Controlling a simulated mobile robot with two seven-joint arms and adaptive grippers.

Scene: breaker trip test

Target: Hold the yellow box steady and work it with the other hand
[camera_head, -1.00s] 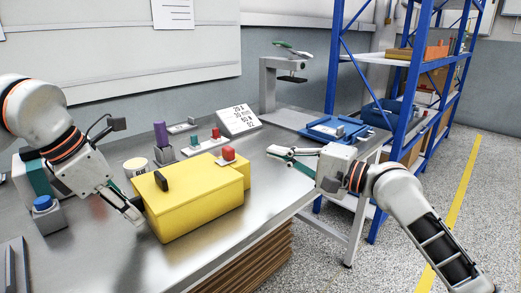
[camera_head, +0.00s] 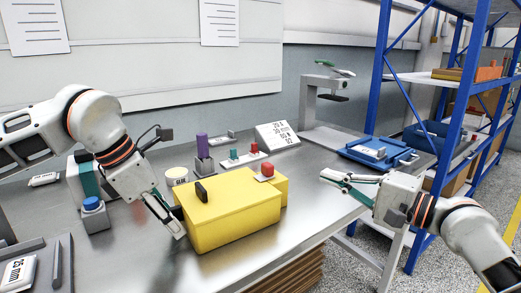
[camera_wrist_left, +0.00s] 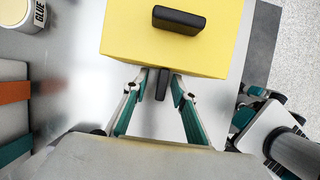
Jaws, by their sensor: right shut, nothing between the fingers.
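The yellow box (camera_head: 232,221) stands on the metal bench. It has a black tab (camera_head: 201,191) on top and a red button (camera_head: 267,170) on a grey base at its right end. My left gripper (camera_head: 178,228) is low at the box's left end. In the left wrist view its fingers (camera_wrist_left: 160,82) stand apart on either side of a dark upright piece (camera_wrist_left: 162,88) at the box's near face, with a small gap on the left. My right gripper (camera_head: 347,185) is shut and empty, in the air to the right of the box, apart from it.
Behind the box stand a glue pot (camera_head: 177,177), a purple-topped block (camera_head: 202,150), small red and teal buttons (camera_head: 244,155) and a sign (camera_head: 278,136). A blue-button box (camera_head: 93,212) is at left. A blue tray (camera_head: 378,152) sits at back right.

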